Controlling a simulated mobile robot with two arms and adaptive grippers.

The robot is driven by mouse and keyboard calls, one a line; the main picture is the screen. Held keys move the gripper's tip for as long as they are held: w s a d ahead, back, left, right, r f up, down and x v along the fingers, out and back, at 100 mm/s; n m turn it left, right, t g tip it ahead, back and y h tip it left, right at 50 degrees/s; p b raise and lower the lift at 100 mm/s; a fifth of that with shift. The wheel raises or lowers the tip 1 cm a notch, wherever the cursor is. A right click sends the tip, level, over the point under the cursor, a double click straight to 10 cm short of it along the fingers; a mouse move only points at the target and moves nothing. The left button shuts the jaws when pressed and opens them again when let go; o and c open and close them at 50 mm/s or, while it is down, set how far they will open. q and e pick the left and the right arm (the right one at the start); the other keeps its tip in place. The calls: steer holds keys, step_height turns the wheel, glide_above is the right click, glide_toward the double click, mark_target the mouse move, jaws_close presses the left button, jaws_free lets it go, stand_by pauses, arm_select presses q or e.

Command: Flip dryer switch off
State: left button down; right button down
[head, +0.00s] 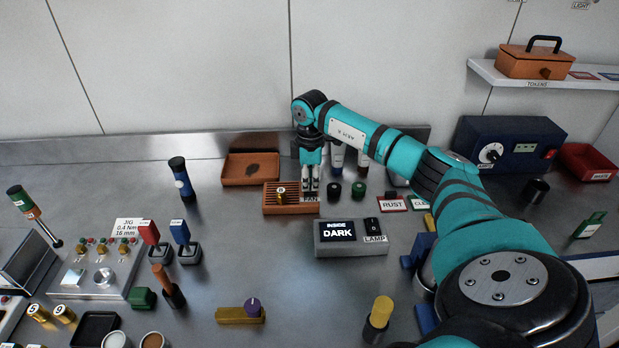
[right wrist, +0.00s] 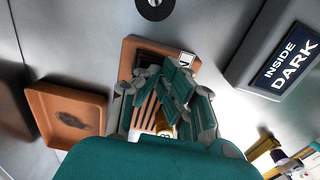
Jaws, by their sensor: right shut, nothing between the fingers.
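An orange slatted box (head: 283,207) labelled FAN stands mid-table near the back wall; it is the likely dryer. It also shows in the right wrist view (right wrist: 132,50) below my gripper. A small brass numbered piece (head: 281,188) sits on its slats. My right gripper (head: 309,190) points down over the box's right end, just behind the FAN label, with its fingers together and empty. In the right wrist view my right gripper (right wrist: 168,82) partly covers a dark recess (right wrist: 150,61) beside the label. The switch and its position are hidden, and I cannot tell whether the fingertips touch it.
A grey panel (head: 327,248) reading INSIDE DARK, with a LAMP switch (head: 372,225), stands in front. An orange tray (head: 241,178) with a dark patch lies left of the box. Dark round caps (head: 335,189) and bottles stand close right. Bare table lies front left of the box.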

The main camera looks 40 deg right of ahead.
mark_target(310, 190)
steer(key=shift+r+p, duration=2.75)
steer(key=shift+r, duration=0.65)
